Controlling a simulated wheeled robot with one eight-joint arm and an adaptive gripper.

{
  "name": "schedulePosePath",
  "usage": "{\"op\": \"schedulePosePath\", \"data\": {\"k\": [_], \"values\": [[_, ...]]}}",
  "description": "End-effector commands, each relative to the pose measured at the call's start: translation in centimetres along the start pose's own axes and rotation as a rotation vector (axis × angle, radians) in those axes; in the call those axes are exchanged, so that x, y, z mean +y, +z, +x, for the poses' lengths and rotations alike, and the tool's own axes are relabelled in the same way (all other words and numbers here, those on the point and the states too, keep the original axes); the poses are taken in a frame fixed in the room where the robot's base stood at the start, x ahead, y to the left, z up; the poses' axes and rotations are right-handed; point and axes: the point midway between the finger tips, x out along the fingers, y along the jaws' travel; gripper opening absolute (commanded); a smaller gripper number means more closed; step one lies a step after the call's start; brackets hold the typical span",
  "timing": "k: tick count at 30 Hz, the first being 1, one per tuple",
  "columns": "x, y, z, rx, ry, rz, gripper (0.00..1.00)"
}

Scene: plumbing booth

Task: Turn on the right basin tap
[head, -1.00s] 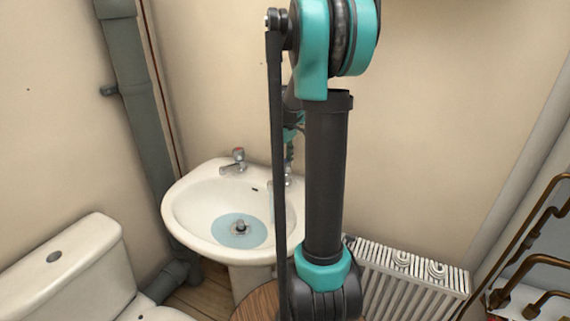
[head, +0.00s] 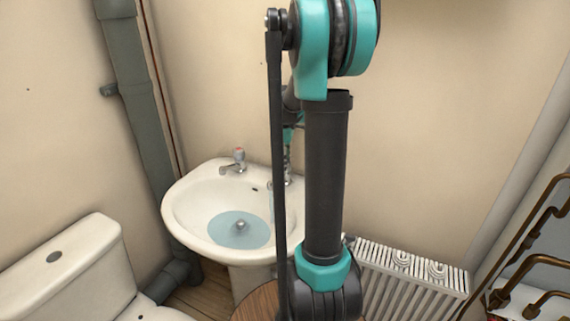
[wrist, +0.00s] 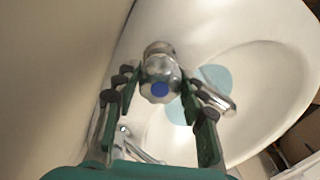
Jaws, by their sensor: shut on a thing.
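The right basin tap (wrist: 161,80) is chrome with a blue-marked head and shows in the wrist view. My gripper (wrist: 157,88) is shut on this head, with its fingers on either side. In the head view the right tap (head: 287,181) is partly hidden by my arm, and the gripper is mostly hidden too. A thin pale stream of water (head: 271,201) falls below the tap. Bluish water (head: 238,230) lies in the white basin (head: 190,190) around the drain.
The left tap (head: 237,160), with a red-marked head, stands on the basin's back rim. A toilet (head: 70,270) is at the lower left. A white radiator (head: 410,285) and copper pipes (head: 540,262) are at the right. The wall is close behind the basin.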

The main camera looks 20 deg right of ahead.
Motion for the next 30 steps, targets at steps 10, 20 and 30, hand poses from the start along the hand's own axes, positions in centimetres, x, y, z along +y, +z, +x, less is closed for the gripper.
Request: {"op": "schedulePosePath", "data": {"k": [10,20,30], "values": [[0.0,0.0,0.0,0.000,0.001,0.001,0.62],[0.0,0.0,-0.2,0.000,0.000,0.002,0.62],[0.0,0.0,-5.2,0.000,0.000,0.002,0.62]]}}
